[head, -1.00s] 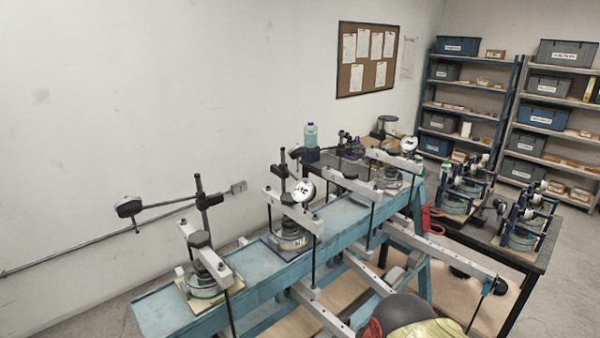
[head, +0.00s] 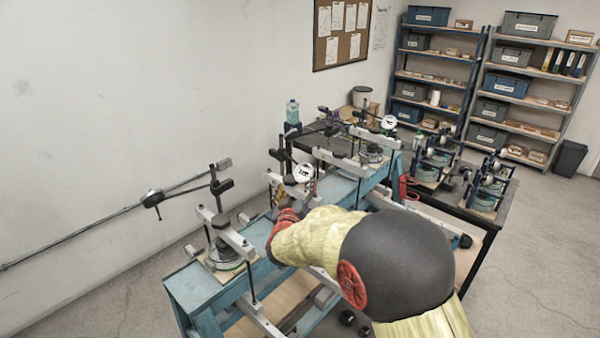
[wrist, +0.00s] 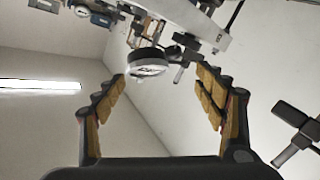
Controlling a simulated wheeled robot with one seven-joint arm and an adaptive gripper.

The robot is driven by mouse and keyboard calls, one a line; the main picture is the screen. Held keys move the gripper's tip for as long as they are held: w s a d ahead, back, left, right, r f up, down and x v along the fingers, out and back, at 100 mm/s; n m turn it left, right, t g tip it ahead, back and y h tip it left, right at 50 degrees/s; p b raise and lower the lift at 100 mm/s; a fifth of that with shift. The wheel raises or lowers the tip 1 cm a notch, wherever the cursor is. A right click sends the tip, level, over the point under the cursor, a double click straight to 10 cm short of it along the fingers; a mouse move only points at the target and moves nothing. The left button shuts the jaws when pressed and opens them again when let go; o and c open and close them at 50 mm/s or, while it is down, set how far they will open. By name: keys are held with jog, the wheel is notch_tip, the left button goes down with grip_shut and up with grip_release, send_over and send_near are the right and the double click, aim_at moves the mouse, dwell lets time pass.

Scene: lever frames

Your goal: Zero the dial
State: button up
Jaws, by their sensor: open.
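A round white-faced dial (head: 302,173) sits on the middle lever frame of the blue bench (head: 193,285). A similar white dial (head: 388,122) is on the farther frame. I cannot tell which dial is meant, and the pointers are too small to read. My arm reaches over the bench, and its red wrist end is just below the middle dial; the fingers are hidden in the head view. In the wrist view my gripper (wrist: 162,88) is open and empty. A dark-rimmed dial (wrist: 147,64) shows beyond and between its fingers, apart from them.
A dark table (head: 497,222) with small lever frames stands to the right. A blue bottle (head: 292,112) stands behind the bench. Floor is free at the left and far right.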

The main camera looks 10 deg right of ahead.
aim_at(303, 172)
jog(key=shift+n+h, duration=0.3)
jog(key=shift+h, duration=0.1)
jog(key=w+d, duration=0.1)
jog(key=w, duration=0.1)
jog(key=w+d+r+p, duration=0.1)
jog(key=w, duration=0.2)
jog(key=w+d, duration=0.1)
jog(key=w, duration=0.1)
jog(key=shift+w+d+r, duration=0.15)
jog(key=shift+d+r, duration=0.1)
jog(key=shift+d, duration=0.1)
jog(key=shift+c, duration=0.4)
jog(key=c, duration=1.1)
